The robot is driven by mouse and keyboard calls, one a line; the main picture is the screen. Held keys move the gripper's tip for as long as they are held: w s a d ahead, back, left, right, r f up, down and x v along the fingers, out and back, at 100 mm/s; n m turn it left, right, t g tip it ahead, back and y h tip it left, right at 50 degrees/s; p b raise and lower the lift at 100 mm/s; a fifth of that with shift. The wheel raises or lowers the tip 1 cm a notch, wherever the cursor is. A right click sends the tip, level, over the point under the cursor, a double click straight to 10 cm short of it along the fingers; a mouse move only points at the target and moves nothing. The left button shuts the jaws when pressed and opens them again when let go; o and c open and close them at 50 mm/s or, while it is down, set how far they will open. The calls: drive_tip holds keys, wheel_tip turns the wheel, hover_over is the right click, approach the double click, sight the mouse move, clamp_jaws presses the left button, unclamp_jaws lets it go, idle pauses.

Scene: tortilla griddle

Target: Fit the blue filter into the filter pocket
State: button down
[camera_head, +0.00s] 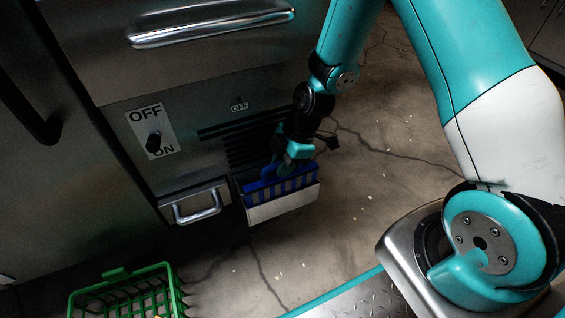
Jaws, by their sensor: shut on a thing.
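The blue filter (267,190) has light slats and a blue handle along its top. It sits upright, at least partly inside a pale open-topped pocket (284,207) low on the front of the steel unit. The pocket's front wall hides the filter's lower part, so I cannot tell how deep it sits. My gripper (291,163) is above the pocket, pointing down, shut on the filter's handle. The fingertips are small and dark in this view.
Dark vent slats (245,145) are behind the pocket. Left of it are a small drawer with a handle (197,207) and an OFF/ON switch (153,142). A green basket (125,290) stands at the lower left. Cracked concrete floor (370,190) lies open to the right.

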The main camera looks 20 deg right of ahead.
drive_tip(key=shift+f, duration=0.35)
drive_tip(key=c, duration=1)
unclamp_jaws()
drive_tip(key=p+v, duration=0.8)
drive_tip(key=v, duration=0.9)
drive_tip(key=shift+d+r, duration=0.15)
drive_tip(key=shift+r, duration=0.05)
